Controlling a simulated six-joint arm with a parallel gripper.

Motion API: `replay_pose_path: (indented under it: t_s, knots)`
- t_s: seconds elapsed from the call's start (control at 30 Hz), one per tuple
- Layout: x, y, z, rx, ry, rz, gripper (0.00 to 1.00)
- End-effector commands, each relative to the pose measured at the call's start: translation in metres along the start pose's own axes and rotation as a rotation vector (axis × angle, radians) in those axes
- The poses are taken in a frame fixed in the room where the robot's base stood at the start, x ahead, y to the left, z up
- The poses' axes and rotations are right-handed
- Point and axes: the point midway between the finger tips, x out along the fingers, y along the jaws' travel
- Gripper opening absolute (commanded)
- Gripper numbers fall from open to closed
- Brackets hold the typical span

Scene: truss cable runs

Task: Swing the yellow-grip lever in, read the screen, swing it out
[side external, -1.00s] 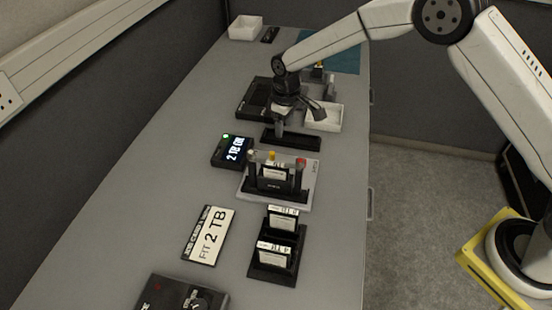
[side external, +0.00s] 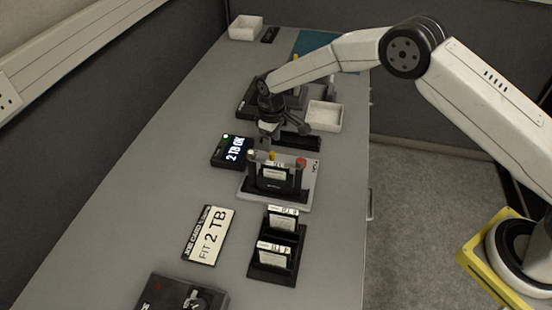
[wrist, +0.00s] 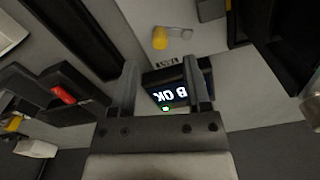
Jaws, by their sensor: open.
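In the side view, my gripper (side external: 264,152) hangs fingers down just behind the fixture (side external: 309,182), close to the yellow-grip lever (side external: 272,156). In the wrist view, my gripper (wrist: 163,78) has its two fingers apart with nothing held between them. A yellow grip on a short pale arm (wrist: 160,38) shows beyond the fingertips there, apart from them. Part of that screen (wrist: 170,95) shows between the fingers. The fixture holds a labelled black drive (side external: 274,178).
A red-topped post (side external: 301,162) stands at the fixture's right. A black rack (side external: 274,263) with labelled drives and a "FIT 2 TB" card (side external: 209,236) lie nearer the camera. A white tray (side external: 324,116) is behind. The bench left of the screen is clear.

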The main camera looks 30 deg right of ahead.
Motion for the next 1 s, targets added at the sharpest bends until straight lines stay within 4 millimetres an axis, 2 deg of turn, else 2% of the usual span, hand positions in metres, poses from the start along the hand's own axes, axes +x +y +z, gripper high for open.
replay_pose_path:
  t_s: [0.2,0.4,0.8,1.0]
  knots:
    - [0.028,0.000,0.000,0.000,-0.001,-0.001,0.61]
    - [0.044,0.000,0.000,0.000,0.000,0.000,0.61]
    - [0.048,0.000,0.000,0.000,0.002,0.000,0.61]
    - [0.048,0.000,0.000,0.000,0.001,0.000,0.00]
